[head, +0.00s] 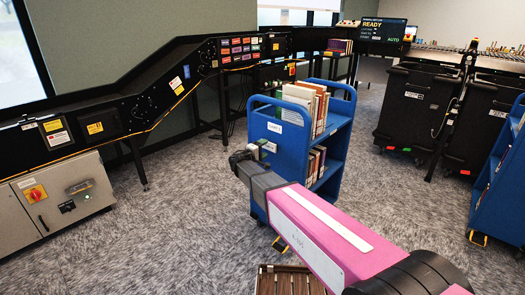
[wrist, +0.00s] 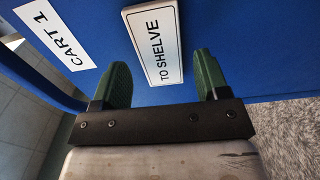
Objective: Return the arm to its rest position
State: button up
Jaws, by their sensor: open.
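My arm, with a pink link (head: 325,235), reaches from the lower right toward the end of a blue book cart (head: 263,182). My gripper (head: 258,150) is close to the cart's end panel. In the wrist view, my gripper (wrist: 162,63) has two green fingers spread apart. A white "TO SHELVE" sign (wrist: 155,45) sits against the blue panel between them, with gaps visible on both sides. A "CART 1" label (wrist: 55,33) is on the panel to its left.
Books (head: 308,103) stand on the cart's shelves. A black sorter conveyor (head: 150,105) and grey cabinet (head: 65,195) are at left. Dark bins (head: 405,110) and another blue cart (head: 500,180) are at right. A slatted wooden object (head: 285,282) lies below my arm. Carpet at left is clear.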

jog(key=shift+x, duration=1.2)
dwell(0.8)
jog(key=c, duration=1.1)
jog(key=shift+v, duration=0.8)
jog(key=v, duration=0.6)
jog(key=shift+s+a, duration=0.25)
jog(key=shift+s, duration=0.05)
dwell(0.4)
